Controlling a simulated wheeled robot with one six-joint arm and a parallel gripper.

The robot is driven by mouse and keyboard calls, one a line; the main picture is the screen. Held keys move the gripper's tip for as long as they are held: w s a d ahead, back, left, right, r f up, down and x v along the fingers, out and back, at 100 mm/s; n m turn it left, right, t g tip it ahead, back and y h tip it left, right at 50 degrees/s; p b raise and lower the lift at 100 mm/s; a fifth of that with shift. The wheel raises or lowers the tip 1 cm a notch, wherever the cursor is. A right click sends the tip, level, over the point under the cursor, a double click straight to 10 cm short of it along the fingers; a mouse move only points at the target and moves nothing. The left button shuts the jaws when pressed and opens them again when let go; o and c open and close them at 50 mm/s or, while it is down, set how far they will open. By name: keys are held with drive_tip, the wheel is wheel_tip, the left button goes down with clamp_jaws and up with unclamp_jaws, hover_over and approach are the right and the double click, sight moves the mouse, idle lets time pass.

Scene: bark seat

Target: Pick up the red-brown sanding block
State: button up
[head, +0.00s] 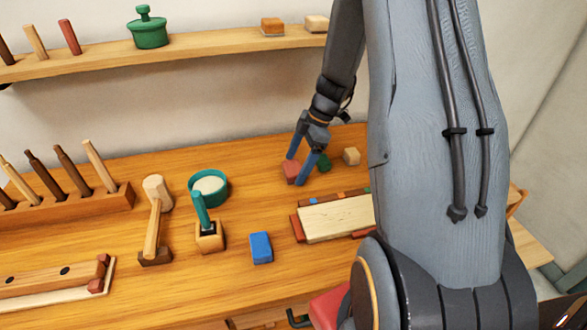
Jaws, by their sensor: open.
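A red-brown block (290,172) lies on the wooden bench near the back, right of the middle in the head view. I take it to be the sanding block. My gripper (295,171) points down over it with its two blue fingers spread open. One fingertip shows at the block's upper left and the other at its lower right, crossing in front of part of it. I cannot tell whether either finger touches the block.
A green block (323,162) and a tan block (351,156) stand close right of my gripper. A wooden board (335,218) lies in front, a blue block (261,248) nearer. A teal bowl (221,189) and a mallet (153,220) stand left. A shelf (200,46) runs above.

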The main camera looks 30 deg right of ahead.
sight(296, 167)
drive_tip(key=shift+a+f, duration=0.2)
drive_tip(key=shift+f, duration=0.35)
drive_tip(key=c, duration=1.3)
drive_tip(key=shift+o, duration=0.2)
wheel_tip(296, 167, up, 10)
drive_tip(key=b, duration=0.2)
drive_tip(key=shift+b, duration=0.4)
drive_tip(key=o, duration=0.3)
drive_tip(key=shift+c, duration=0.4)
